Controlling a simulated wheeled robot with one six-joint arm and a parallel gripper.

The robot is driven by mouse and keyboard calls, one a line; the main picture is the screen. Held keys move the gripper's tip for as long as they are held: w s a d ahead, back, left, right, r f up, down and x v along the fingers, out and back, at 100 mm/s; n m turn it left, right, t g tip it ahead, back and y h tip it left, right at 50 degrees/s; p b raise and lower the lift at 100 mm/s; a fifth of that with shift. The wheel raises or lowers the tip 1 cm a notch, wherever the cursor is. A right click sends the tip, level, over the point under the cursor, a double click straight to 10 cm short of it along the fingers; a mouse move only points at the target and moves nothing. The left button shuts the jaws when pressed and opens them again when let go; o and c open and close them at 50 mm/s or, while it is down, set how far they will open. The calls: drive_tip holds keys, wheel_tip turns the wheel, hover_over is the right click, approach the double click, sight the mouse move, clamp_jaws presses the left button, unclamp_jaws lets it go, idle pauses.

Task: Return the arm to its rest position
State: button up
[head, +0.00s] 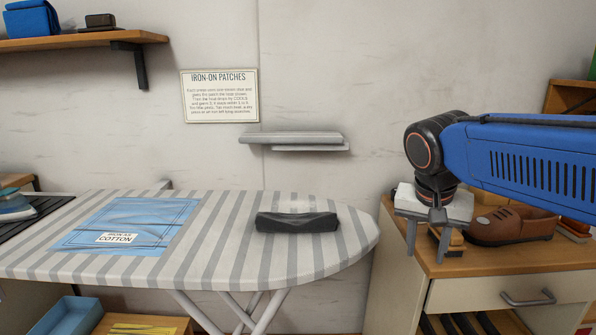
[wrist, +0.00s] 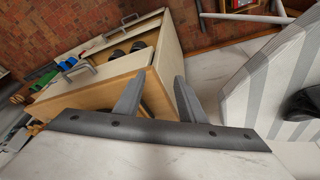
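My blue arm (head: 520,160) reaches in from the right edge in the head view. My gripper (head: 427,256) points down near the left front corner of the wooden-topped cabinet (head: 408,232), right of the ironing board. In the wrist view the two grey fingers of my gripper (wrist: 160,78) stand apart with nothing held between them. The cabinet (wrist: 172,60) lies beyond them there. Whether the fingertips clear the cabinet top is hard to tell.
The striped ironing board (head: 225,245) carries a blue cloth (head: 125,222) labelled cotton and a dark object (head: 297,222). A brown shoe (head: 510,226) stands on the cabinet beside my gripper. A grey wall ledge (head: 290,138) and a sign (head: 220,96) are behind.

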drive_tip(key=s+d+f+n+t+y, duration=0.2)
drive_tip(key=s+f+n, duration=0.4)
drive_tip(key=s+f, duration=0.5)
drive_tip(key=s, duration=0.3)
drive_tip(key=shift+d+f, duration=0.2)
drive_tip(key=shift+f, duration=0.2)
